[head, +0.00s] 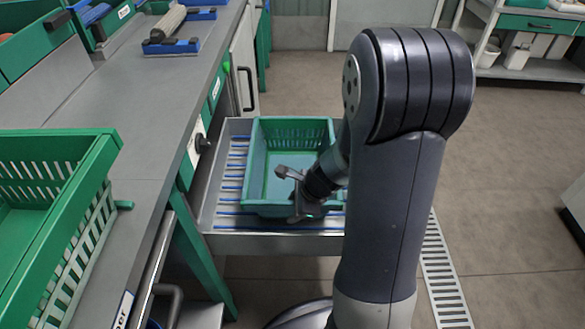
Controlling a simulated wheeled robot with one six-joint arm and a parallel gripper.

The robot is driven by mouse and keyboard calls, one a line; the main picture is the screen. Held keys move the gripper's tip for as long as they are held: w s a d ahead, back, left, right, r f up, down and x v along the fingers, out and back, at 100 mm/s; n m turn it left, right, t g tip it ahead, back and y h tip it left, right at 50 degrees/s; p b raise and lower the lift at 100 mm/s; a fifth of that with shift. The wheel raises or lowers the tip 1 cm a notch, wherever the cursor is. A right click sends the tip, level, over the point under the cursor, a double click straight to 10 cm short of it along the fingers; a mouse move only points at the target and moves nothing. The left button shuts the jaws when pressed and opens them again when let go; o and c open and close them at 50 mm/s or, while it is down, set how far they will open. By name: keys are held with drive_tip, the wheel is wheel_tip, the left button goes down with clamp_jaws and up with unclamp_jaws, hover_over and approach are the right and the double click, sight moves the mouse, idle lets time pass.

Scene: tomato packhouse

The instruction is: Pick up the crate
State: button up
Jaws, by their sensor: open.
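A teal-green crate (257,150) with slotted walls sits in an open grey drawer or tray (222,185) with blue strips on its floor. The crate looks empty where I can see inside. My gripper (287,193) is open at the near right part of the crate. Its jaws show in front of the crate's interior and near wall. I cannot tell whether they touch the crate. My arm hides the crate's right side and the right part of the tray.
A grey workbench (150,130) runs along the left, with another green crate (62,235) at its near end. Blue holders (172,46) lie farther back. A shelf unit (530,70) stands at the back right. The floor (510,170) on the right is largely clear, with a drain grate (440,275).

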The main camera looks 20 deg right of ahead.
drive_tip(key=shift+f, duration=0.25)
drive_tip(key=shift+c, duration=0.3)
clamp_jaws()
idle(0.4)
